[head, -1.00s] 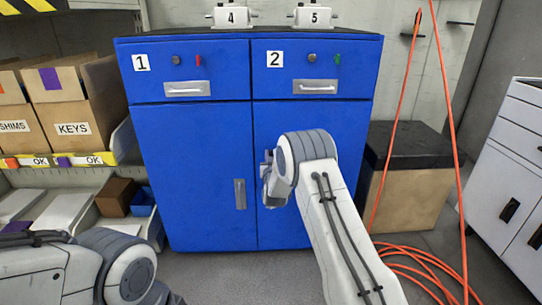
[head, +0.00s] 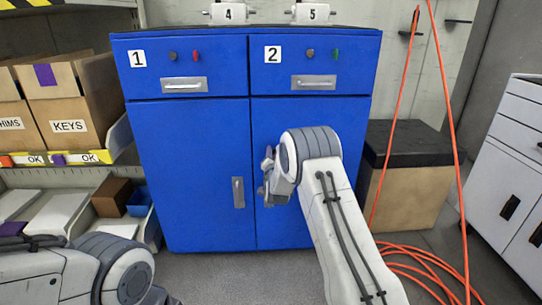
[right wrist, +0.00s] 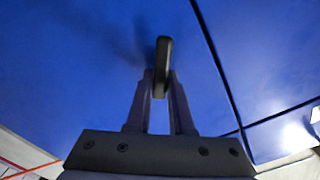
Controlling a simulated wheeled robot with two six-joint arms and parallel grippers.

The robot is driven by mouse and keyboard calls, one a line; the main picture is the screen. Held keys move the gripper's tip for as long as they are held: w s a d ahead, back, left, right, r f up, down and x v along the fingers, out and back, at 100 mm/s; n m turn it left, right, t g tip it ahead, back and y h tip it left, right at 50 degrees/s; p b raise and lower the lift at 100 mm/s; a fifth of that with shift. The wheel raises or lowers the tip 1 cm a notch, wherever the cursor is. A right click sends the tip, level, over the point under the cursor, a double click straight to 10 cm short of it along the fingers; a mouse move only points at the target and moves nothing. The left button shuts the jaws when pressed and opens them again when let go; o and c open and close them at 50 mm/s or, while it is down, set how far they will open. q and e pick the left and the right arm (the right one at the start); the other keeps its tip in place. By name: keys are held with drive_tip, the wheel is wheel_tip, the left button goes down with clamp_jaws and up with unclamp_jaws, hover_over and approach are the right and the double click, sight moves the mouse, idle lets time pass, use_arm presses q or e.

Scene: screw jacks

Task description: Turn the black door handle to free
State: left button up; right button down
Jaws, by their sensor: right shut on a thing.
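The black door handle (right wrist: 163,54) shows in the right wrist view as a dark upright bar against the blue door. My right gripper (right wrist: 161,82) is shut on it, with one finger on each side of its near end. In the head view my right gripper (head: 268,185) is in front of the blue cabinet's right door (head: 285,225), close to the seam between the doors. The handle cannot be made out there behind my gripper and wrist. My left gripper is out of view; only part of my left arm shows at the lower left.
The blue cabinet (head: 190,130) has drawers marked 1 and 2 and a grey pull (head: 238,192) on its left door. Shelves with boxes (head: 75,110) stand left. An orange hose (head: 458,150) hangs right, by a black-topped box (head: 410,190) and a white cabinet (head: 505,170).

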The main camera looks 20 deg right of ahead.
drive_tip(key=m+b, duration=0.1)
drive_tip(key=m, duration=0.1)
drive_tip(key=f+m+b, duration=0.1)
drive_tip(key=m, duration=0.2)
drive_tip(key=shift+d+m, duration=0.2)
drive_tip(key=shift+m, duration=0.1)
drive_tip(key=m, duration=0.1)
drive_tip(key=m+b, duration=0.1)
drive_tip(key=m, duration=0.1)
drive_tip(key=m+b, duration=0.1)
drive_tip(key=shift+d+f+m, duration=0.1)
drive_tip(key=shift+f+m, duration=0.15)
drive_tip(key=shift+m, duration=0.15)
drive_tip(key=c, duration=0.8)
unclamp_jaws()
drive_tip(key=shift+s, duration=0.1)
